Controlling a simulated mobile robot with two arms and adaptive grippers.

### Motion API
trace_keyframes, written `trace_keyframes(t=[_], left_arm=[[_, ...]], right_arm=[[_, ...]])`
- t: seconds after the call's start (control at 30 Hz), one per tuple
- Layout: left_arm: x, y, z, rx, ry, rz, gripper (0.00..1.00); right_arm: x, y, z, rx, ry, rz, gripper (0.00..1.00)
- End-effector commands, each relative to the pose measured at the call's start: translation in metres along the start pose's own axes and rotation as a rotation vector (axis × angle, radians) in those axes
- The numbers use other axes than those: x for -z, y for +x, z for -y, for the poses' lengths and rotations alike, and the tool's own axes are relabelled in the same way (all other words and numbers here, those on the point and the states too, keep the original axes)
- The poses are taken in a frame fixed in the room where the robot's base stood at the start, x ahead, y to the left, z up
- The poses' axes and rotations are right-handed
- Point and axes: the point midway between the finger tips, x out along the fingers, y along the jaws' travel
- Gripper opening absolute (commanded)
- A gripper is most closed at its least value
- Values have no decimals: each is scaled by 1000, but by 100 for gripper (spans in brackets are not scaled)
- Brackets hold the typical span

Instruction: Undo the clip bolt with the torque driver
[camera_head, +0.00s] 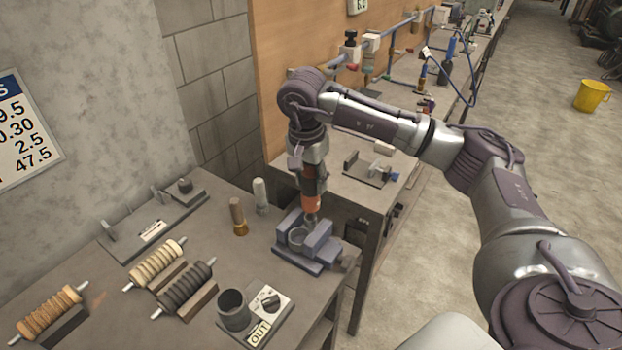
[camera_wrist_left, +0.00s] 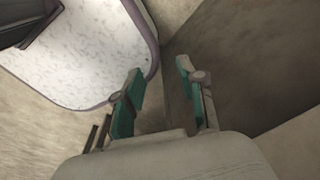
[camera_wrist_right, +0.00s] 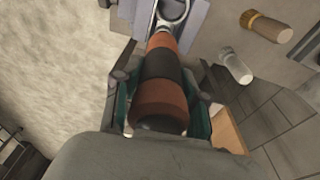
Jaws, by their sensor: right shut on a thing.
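My right gripper (camera_head: 311,176) points down over the bench and is shut on the torque driver (camera_head: 311,201), which has an orange and black body. In the right wrist view the driver (camera_wrist_right: 160,85) lies between the fingers and points away toward a metal ring clip (camera_wrist_right: 172,14). The clip (camera_head: 298,236) sits in a blue-grey holder (camera_head: 320,243) on the bench. The driver's lower end is at the clip; the bolt is hidden, and I cannot tell whether the tip touches it. My left gripper (camera_wrist_left: 158,92) shows only in the left wrist view, open and empty.
Two small handled tools, one brown (camera_head: 238,215) and one pale (camera_head: 261,195), stand left of the holder. Ribbed rolls (camera_head: 156,264) lie on stands further left. A dark cup (camera_head: 233,308) and an OUT panel (camera_head: 268,300) are in front. A wall borders the bench's back.

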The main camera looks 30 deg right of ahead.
Motion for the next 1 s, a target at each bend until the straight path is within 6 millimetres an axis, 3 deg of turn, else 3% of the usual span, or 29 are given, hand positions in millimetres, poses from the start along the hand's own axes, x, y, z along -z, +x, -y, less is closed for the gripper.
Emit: trace_keyframes(t=[1.0], left_arm=[[-1,7,0,0,0,0,40]], right_arm=[[0,1,0,-2,-1,1,0]])
